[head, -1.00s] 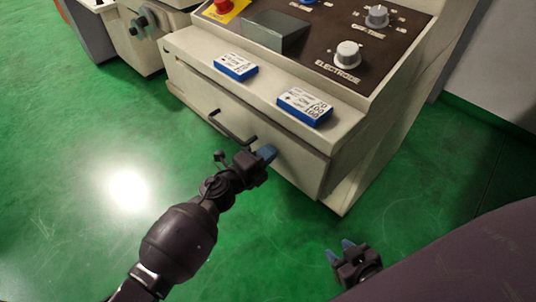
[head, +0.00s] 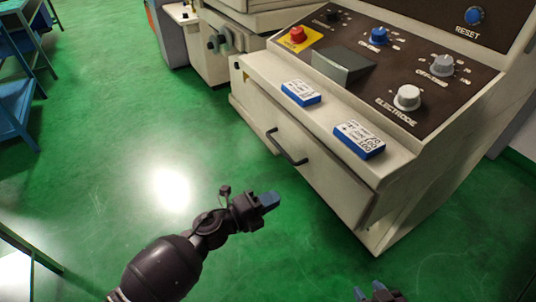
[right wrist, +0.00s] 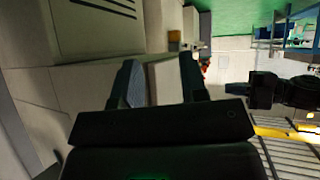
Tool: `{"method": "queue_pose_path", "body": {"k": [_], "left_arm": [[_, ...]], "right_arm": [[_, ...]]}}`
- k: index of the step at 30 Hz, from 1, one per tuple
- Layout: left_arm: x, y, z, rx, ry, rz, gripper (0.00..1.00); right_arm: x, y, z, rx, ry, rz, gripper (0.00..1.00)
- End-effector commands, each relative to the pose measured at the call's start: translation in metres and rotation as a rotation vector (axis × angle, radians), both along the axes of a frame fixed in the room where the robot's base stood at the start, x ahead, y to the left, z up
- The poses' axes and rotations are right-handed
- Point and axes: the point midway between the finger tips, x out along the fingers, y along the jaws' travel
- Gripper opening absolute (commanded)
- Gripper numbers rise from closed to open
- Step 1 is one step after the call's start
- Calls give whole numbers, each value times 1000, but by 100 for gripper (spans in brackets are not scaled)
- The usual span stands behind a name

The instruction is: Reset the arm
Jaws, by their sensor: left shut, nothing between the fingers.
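My left gripper (head: 269,200) is shut and empty, with blue fingertips, in the head view. It hangs in the air over the green floor, apart from the drawer handle (head: 287,148) of the beige machine. My right gripper (head: 369,291) shows only partly at the bottom edge of the head view. In the right wrist view its two fingers (right wrist: 160,82) are spread apart with nothing held between them.
The machine's sloped control panel (head: 455,75) carries knobs and a red button (head: 297,34). Two blue-and-white boxes (head: 301,92) (head: 359,139) lie on its ledge. Blue shelving (head: 12,95) stands at the far left. The green floor (head: 120,150) between is clear.

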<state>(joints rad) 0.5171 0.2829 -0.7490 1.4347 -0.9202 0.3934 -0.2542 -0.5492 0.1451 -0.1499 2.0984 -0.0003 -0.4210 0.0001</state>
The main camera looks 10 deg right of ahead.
Motion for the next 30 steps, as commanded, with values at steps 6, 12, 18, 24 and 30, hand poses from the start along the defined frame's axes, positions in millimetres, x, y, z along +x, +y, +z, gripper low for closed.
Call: {"method": "queue_pose_path", "body": {"k": [6, 12, 18, 24, 30], "left_arm": [[1, 1, -1, -2, 13, 10, 0], [19, 7, 13, -78, 122, 130, 0], [46, 29, 57, -270, 289, 303, 0], [48, 73, 69, -465, 513, 483, 0], [30, 131, 58, -645, 750, 659, 0]], "right_arm": [[0, 1, 0, 2, 0, -1, 40], [0, 0, 0, 1, -2, 1, 40], [-1, -1, -1, -4, -1, 4, 40], [-1, -4, -2, -10, 0, 8, 40], [-1, -4, 2, -9, -9, 6, 40]]}}
